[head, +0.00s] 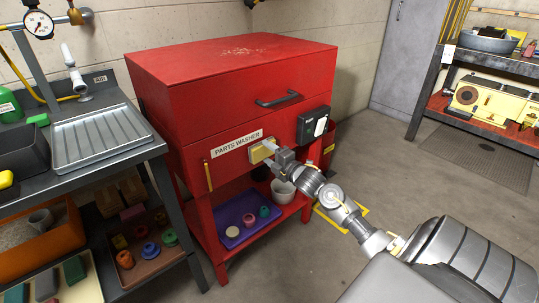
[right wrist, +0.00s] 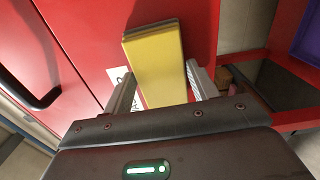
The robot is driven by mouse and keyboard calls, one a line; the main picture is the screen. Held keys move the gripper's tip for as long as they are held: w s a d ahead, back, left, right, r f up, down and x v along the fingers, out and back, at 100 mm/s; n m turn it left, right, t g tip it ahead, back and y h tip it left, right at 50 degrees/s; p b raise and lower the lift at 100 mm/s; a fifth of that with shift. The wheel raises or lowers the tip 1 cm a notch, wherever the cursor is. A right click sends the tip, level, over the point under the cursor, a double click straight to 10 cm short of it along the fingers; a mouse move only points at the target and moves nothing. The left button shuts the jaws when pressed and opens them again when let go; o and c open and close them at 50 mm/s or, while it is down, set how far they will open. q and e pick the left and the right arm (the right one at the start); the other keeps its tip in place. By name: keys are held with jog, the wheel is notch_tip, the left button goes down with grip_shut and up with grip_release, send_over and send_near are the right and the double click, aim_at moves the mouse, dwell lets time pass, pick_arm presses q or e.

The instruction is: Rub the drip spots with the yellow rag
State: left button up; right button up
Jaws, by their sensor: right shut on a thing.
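The yellow rag (head: 258,153) is a flat, folded pad at the front of the red parts washer (head: 208,110), at the right end of its white label. In the right wrist view the rag (right wrist: 156,62) sits between the two fingers, its far end close to the red panel. I cannot tell if it touches. My right gripper (head: 271,151) is shut on the rag. The drip spots cannot be made out; the rag and gripper cover part of the front. My left gripper is not in view.
A black handle (head: 279,99) and a dark box (head: 313,124) stick out from the washer's front near the gripper. A workbench with a metal tray (head: 107,139) stands left.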

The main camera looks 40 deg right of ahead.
jog(key=shift+a+p, duration=0.6)
jog(key=shift+a, duration=1.45)
jog(key=shift+s+p, duration=0.4)
jog(key=shift+s, duration=0.1)
jog(key=p, duration=0.2)
send_near(257, 156)
jog(key=shift+w+d+f, duration=0.1)
jog(key=shift+w, duration=1)
